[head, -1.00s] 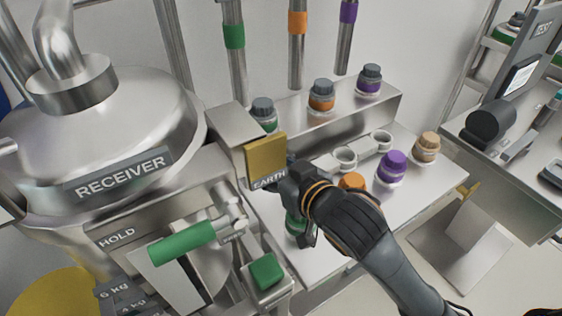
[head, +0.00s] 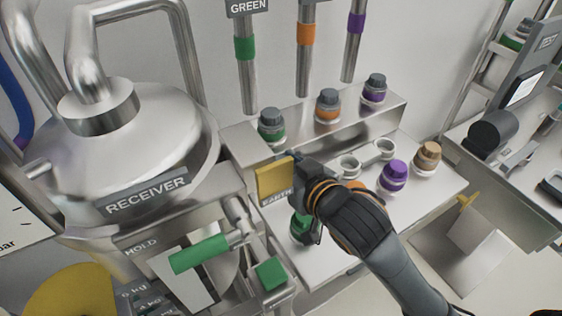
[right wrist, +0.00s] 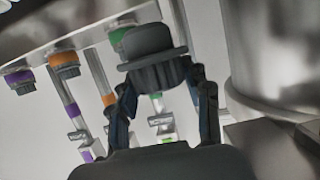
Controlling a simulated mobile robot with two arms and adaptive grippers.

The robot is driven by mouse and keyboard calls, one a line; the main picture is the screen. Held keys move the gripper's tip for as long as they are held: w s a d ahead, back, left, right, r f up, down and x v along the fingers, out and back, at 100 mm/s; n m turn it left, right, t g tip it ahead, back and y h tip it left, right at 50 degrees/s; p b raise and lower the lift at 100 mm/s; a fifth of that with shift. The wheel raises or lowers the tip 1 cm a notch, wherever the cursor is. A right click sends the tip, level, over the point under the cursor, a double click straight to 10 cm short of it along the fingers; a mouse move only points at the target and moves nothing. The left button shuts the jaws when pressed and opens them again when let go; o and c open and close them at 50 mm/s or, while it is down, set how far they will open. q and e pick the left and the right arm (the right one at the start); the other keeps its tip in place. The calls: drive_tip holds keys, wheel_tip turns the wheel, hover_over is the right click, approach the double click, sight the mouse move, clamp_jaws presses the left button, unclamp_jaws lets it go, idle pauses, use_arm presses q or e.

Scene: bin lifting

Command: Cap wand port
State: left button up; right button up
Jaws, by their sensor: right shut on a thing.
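My right gripper (head: 308,180) reaches in from the lower right of the head view, beside the yellow EARTH plate (head: 275,178). In the right wrist view its two fingers (right wrist: 163,82) are shut on a dark grey ribbed cap (right wrist: 152,48) with a wide flange. Dark-capped containers with green (head: 272,126), orange (head: 328,105) and purple (head: 374,89) bands stand on the raised shelf. Three wands, banded green (head: 245,48), orange (head: 305,33) and purple (head: 357,24), hang above. I cannot tell which opening is the wand port. My left gripper is not in view.
The RECEIVER vessel (head: 130,150) fills the left. A green handle (head: 200,253) and green block (head: 270,273) stand in front. The lower bench (head: 335,250) holds a green container (head: 300,230), purple container (head: 393,178), tan container (head: 427,158) and ring holders (head: 348,166).

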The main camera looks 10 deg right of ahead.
drive_tip(key=shift+r+p, duration=1.15)
drive_tip(key=shift+p, duration=0.05)
